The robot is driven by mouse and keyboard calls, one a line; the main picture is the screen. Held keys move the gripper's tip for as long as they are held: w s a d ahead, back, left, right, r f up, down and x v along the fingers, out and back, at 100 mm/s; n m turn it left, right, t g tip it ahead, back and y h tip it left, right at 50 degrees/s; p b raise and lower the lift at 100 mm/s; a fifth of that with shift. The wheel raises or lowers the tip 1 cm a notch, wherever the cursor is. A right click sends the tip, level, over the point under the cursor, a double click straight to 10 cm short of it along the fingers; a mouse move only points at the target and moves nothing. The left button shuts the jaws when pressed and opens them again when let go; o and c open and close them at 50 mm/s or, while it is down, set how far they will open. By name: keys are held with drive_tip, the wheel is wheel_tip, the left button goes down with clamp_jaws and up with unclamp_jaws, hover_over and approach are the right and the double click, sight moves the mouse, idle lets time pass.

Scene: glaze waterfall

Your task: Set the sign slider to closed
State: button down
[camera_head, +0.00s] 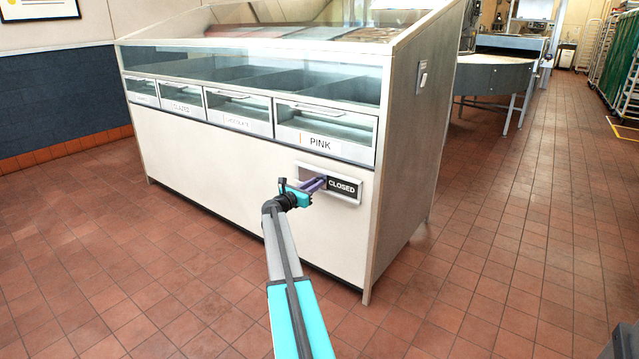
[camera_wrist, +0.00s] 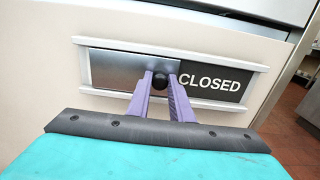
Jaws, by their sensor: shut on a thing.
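The sign frame (camera_head: 357,196) is a pale rail on the front of the white counter, below the PINK drawer. In the wrist view, a silver slider plate (camera_wrist: 122,70) covers the left part of the sign. The dark panel with white CLOSED lettering (camera_wrist: 212,84) shows on the right; it also shows in the head view (camera_head: 343,187). A black round knob (camera_wrist: 160,81) sits at the plate's right end. My gripper (camera_wrist: 161,84) has its purple fingers shut on the knob, one on each side.
The counter (camera_head: 220,165) has a row of labelled drawers, with the PINK drawer (camera_head: 325,130) just above the sign. Tiled floor (camera_head: 490,260) is clear to the right. A steel table (camera_head: 495,75) stands farther back.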

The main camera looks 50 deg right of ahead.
drive_tip(key=shift+w, duration=0.9)
drive_tip(key=c, duration=1.6)
unclamp_jaws()
drive_tip(key=shift+a, duration=0.2)
drive_tip(key=a+p, duration=0.3)
drive_tip(key=a, duration=1)
drive_tip(key=shift+a, duration=0.25)
